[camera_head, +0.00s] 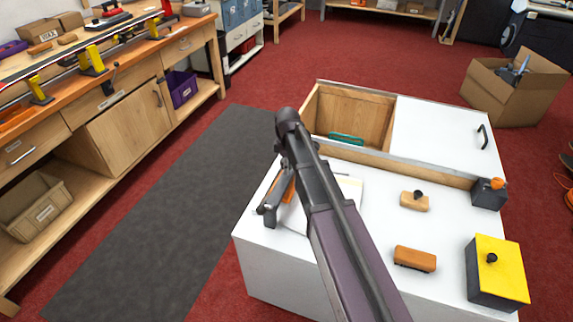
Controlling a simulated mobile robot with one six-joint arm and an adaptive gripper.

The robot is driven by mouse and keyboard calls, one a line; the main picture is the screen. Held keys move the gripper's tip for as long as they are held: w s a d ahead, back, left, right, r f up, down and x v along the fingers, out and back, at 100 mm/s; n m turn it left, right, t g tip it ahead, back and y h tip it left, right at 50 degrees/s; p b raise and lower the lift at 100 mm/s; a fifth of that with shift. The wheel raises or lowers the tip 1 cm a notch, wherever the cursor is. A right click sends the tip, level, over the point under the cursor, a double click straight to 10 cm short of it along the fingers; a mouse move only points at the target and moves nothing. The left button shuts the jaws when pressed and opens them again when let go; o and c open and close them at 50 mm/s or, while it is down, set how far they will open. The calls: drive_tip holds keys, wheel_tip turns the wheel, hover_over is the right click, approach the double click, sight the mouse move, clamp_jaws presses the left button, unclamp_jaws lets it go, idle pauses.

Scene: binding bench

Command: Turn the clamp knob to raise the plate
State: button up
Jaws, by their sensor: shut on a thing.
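My arm reaches over the white bench top (365,255) and bends down at its far end. My gripper (268,212) is low at the bench's left edge. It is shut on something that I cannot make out. A narrow orange piece (289,189) shows beside it, partly hidden by my arm; I cannot tell whether the fingers touch it. I cannot clearly identify the clamp knob or the plate. A dark box with an orange knob (489,193) stands at the bench's right edge, well apart from my gripper. A yellow-topped block with a black knob (511,273) stands at the front right.
A small wooden block with a black knob (414,203) and a brown brush (415,259) lie on the bench. Pale sheets (350,187) lie beside my arm. An open wooden bin (355,112) is behind. A long workbench (130,62) runs along the left.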

drive_tip(key=o, duration=1.1)
drive_tip(key=shift+f, duration=0.1)
drive_tip(key=shift+o, duration=0.2)
drive_tip(key=shift+r, duration=0.2)
